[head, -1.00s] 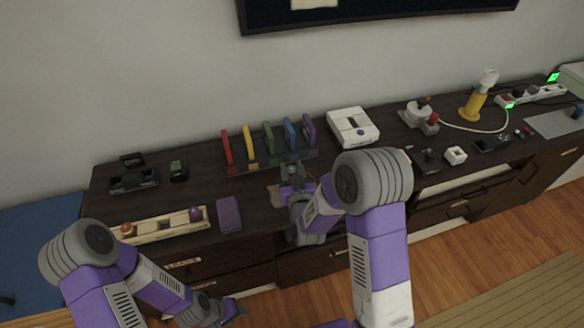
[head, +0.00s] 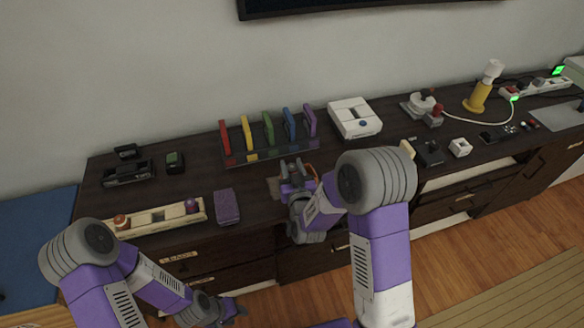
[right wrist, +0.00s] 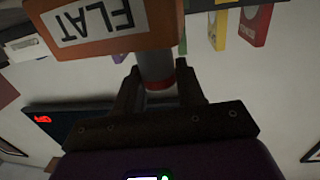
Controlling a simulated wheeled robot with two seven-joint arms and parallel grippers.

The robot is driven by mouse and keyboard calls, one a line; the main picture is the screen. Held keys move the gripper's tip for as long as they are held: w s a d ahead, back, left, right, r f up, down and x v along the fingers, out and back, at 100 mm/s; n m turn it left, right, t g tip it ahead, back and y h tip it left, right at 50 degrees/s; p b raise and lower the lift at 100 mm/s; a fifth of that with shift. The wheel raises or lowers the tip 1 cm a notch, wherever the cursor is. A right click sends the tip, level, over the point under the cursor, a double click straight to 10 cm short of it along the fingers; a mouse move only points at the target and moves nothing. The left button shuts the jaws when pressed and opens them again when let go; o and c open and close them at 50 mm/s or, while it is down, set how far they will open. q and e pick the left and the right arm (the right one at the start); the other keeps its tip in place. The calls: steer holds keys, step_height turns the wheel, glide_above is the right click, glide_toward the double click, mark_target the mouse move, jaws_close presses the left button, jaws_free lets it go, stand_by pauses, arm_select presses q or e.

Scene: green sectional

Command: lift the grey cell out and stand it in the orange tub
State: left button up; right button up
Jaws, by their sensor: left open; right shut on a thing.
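The grey cell (right wrist: 157,68), a cylinder with a red band near one end, is between the fingers of my right gripper (right wrist: 160,88), which is shut on it. The orange tub (right wrist: 108,50), with an upside-down "FLAT" label, fills the top of the right wrist view. Its wall hides the cell's far end; I cannot tell whether the cell touches the bottom. In the head view my right gripper (head: 291,171) is over the dresser's front edge area and hides most of the tub. My left gripper (head: 232,312) is open and empty, low in front of the dresser.
A rack (head: 270,153) of coloured upright cases stands behind my right gripper. A white console (head: 354,118) is to its right. A purple block (head: 227,206) and a cream tray (head: 158,217) lie to the left. The dark dresser top is clear between them.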

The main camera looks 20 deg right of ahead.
steer(key=o, duration=1.2)
steer(key=s, duration=0.2)
steer(key=s+p, duration=0.1)
steer(key=s, duration=0.1)
steer(key=s+p, duration=0.1)
steer(key=s, duration=0.1)
steer(key=shift+s+a+r, duration=0.1)
steer(key=shift+a+r, duration=0.15)
steer(key=shift+s+p, duration=0.3)
steer(key=shift+s, duration=0.35)
